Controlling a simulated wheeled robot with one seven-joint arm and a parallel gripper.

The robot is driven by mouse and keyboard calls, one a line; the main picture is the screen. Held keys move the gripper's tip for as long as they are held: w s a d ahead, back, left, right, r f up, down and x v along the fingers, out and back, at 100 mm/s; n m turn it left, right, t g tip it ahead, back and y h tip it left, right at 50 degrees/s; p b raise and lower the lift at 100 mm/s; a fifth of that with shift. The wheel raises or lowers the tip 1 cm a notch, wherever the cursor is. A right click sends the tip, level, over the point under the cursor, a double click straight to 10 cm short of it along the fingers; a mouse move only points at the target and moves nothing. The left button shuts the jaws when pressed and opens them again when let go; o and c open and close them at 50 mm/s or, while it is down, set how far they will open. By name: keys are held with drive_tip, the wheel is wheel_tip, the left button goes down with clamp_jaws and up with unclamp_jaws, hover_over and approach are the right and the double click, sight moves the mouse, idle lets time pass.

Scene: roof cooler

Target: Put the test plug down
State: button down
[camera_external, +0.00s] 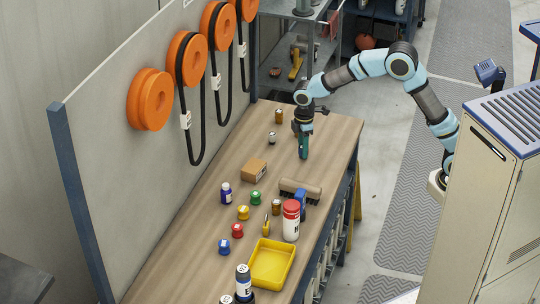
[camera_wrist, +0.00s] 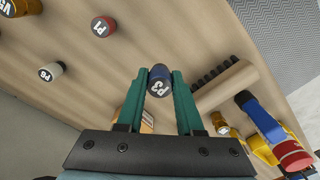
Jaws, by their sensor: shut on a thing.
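My gripper (camera_external: 303,156) points down over the far part of the wooden bench (camera_external: 330,130). The plug sits between the fingertips. In the external view the fingers hide the plug, and I cannot tell whether it touches the bench top.
A brush (camera_external: 301,190), cardboard box (camera_external: 253,170), red-capped bottle (camera_external: 291,222), yellow tray (camera_external: 252,268) and several small coloured pieces lie nearer the camera. A small grey piece (camera_external: 271,138) and a brown one (camera_external: 278,117) stand left of my gripper. Bare wood surrounds it.

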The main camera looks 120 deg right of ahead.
wheel_tip(320, 180, up, 3)
drive_tip(key=w+d, duration=0.2)
drive_tip(key=p, duration=0.4)
approach(254, 165)
drive_tip(key=shift+m, duration=0.3)
wheel_tip(254, 165, down, 6)
drive_tip(key=p, duration=0.2)
drive_tip(key=shift+a+r+p, duration=0.15)
drive_tip(key=shift+r+p, duration=0.1)
drive_tip(key=shift+p, duration=0.15)
drive_tip(key=shift+f, duration=0.2)
drive_tip(key=c, duration=0.5)
unclamp_jaws()
drive_tip(key=shift+c, duration=0.2)
drive_tip(key=shift+r, duration=0.1)
